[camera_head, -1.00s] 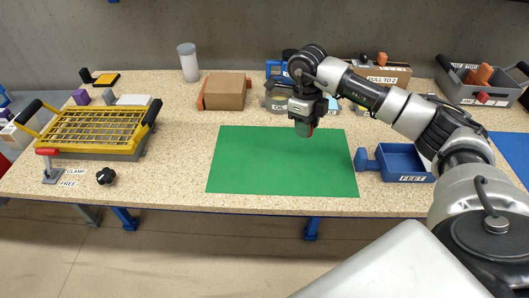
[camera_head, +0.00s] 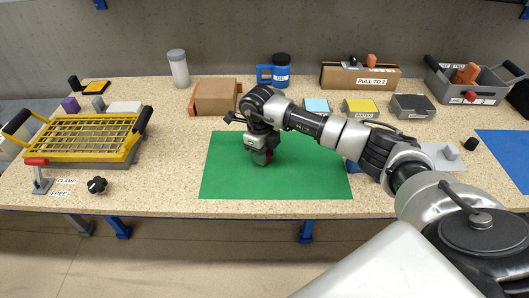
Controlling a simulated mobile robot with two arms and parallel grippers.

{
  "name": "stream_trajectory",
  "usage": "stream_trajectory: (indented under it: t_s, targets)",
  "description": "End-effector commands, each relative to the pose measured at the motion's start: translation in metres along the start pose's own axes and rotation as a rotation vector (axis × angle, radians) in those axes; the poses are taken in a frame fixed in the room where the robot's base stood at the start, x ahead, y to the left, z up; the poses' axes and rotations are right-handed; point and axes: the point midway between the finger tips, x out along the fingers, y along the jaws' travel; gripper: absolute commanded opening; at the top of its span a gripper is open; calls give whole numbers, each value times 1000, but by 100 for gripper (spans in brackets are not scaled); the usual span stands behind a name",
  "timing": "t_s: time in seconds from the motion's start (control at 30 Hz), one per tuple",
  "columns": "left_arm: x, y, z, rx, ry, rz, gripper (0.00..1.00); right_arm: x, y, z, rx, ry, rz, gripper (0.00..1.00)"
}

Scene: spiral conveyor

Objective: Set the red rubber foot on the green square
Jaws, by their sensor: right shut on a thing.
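The green square (camera_head: 315,178) lies flat on the speckled workbench (camera_head: 150,196), in the middle. My right gripper (camera_head: 262,157) is over the left-centre part of it, pointing down. It is shut on the red rubber foot (camera_head: 262,158), of which only a small red part shows below the gripper. I cannot tell whether the foot touches the green surface. My left gripper is out of view.
My right arm crosses the bench's right side and hides most of the blue tray (camera_head: 352,171). A yellow grate (camera_head: 85,137) stands at the left. A cardboard box (camera_head: 216,97), a blue mug (camera_head: 281,74) and a grey crate (camera_head: 458,88) stand at the back.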

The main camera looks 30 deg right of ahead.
Motion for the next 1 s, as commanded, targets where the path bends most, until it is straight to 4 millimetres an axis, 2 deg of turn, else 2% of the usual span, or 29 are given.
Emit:
stream_trajectory:
  t_s: [0.27,0.3,0.43,0.83,1.0]
  targets:
    - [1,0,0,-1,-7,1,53,2,0,0,0,0,0,12]
    - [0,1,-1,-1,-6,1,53,2,0,0,0,0,0,40]
    - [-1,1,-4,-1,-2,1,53,2,0,0,0,1,0,60]
    - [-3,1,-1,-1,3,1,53,-2,0,0,0,0,0,61]
    - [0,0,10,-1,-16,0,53,-34,-1,0,1,-4,-2,61]
